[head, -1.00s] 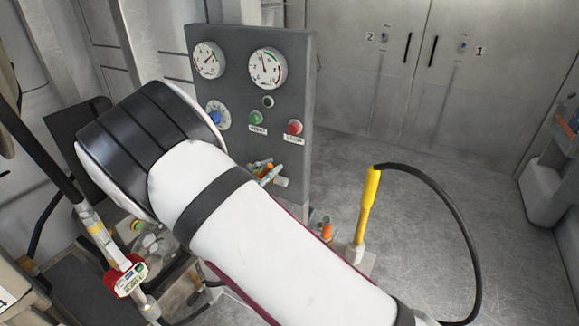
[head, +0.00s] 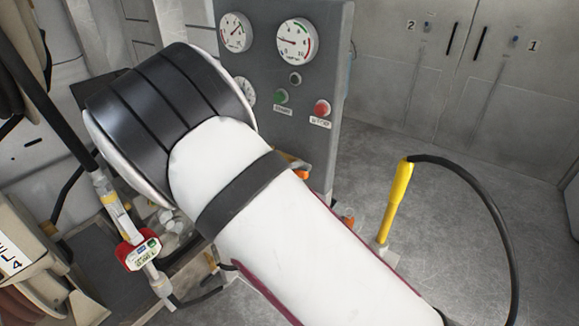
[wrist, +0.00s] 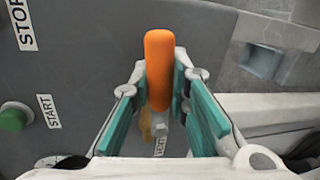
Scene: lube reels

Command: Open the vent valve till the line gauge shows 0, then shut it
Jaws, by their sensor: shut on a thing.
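In the head view my white arm hides the gripper and most of the valve. The grey panel (head: 325,75) carries two white gauges at its top. The left gauge (head: 235,32) has its needle pointing up and right. The right gauge (head: 297,41) has its needle pointing left. I cannot read which is the line gauge.
A green START button (head: 281,96) and a red STOP button (head: 322,107) sit below the gauges. A yellow-handled nozzle (head: 398,195) with a black hose stands at right. A red-cased meter (head: 137,252) hangs on a hose at left. Open floor lies to the right.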

